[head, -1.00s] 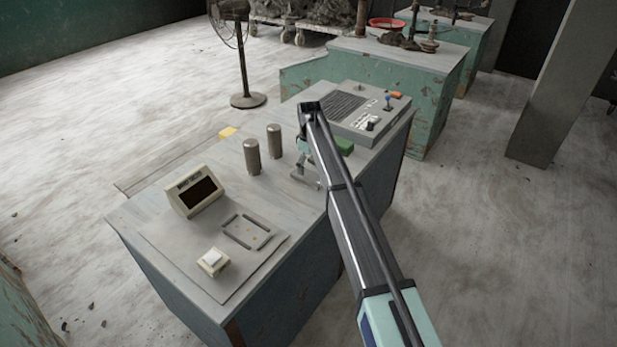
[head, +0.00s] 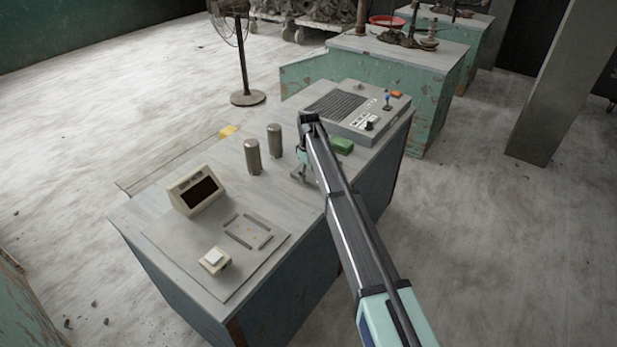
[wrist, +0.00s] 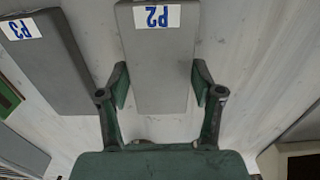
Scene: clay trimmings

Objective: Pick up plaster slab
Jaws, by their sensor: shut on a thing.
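A flat grey slab (wrist: 161,70) with a white label reading P2 lies between the two fingers of my gripper (wrist: 160,88) in the wrist view. The fingers are shut on its two long sides. In the head view my gripper (head: 303,172) is low over the middle of the grey bench, and my arm mostly hides the slab there. I cannot tell whether the slab touches the bench top. A second grey slab (wrist: 55,65), labelled P3, lies apart to the left in the wrist view.
On the bench top (head: 155,205) stand two metal cylinders (head: 253,157), a display box (head: 196,190), a plate with a frame (head: 248,231) and a white button box (head: 214,261). A green block (head: 342,145) and a control console (head: 355,112) lie beyond my gripper.

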